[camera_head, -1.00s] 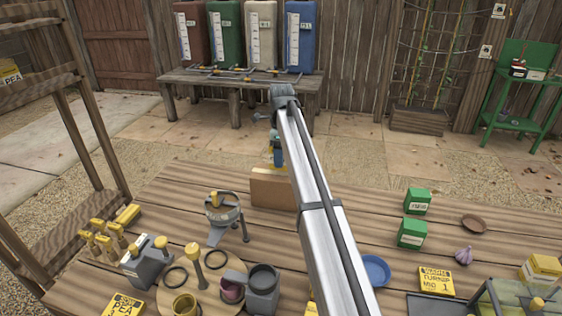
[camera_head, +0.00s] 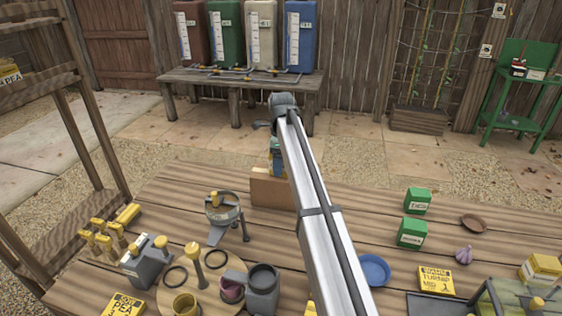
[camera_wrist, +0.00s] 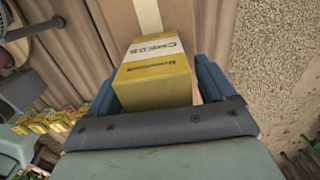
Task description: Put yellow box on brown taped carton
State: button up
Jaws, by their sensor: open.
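The yellow box (camera_wrist: 155,75), with a white label band, is between the two blue fingers of my gripper (camera_wrist: 156,82) in the wrist view. The fingers are open, with a small gap on each side of the box. The brown carton (camera_wrist: 182,18), with a pale tape strip, lies directly beyond the box, which overlaps it in this view. In the head view the carton (camera_head: 270,191) stands at the table's far edge, and my gripper (camera_head: 277,160) is over it, partly hidden by my arm. The box's underside is hidden, so its contact with the carton cannot be seen.
A grey tripod-like device (camera_head: 223,212) stands left of the carton. Two green boxes (camera_head: 412,233) and a blue plate (camera_head: 373,270) are to the right. A round wooden board (camera_head: 207,292) with pots is at the front left. Boards between the carton and green boxes are partly clear.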

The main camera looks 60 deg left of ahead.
jog(key=shift+r, duration=0.1)
notch_tip(320, 180, up, 12)
jog(key=shift+r, duration=0.1)
dwell(0.5)
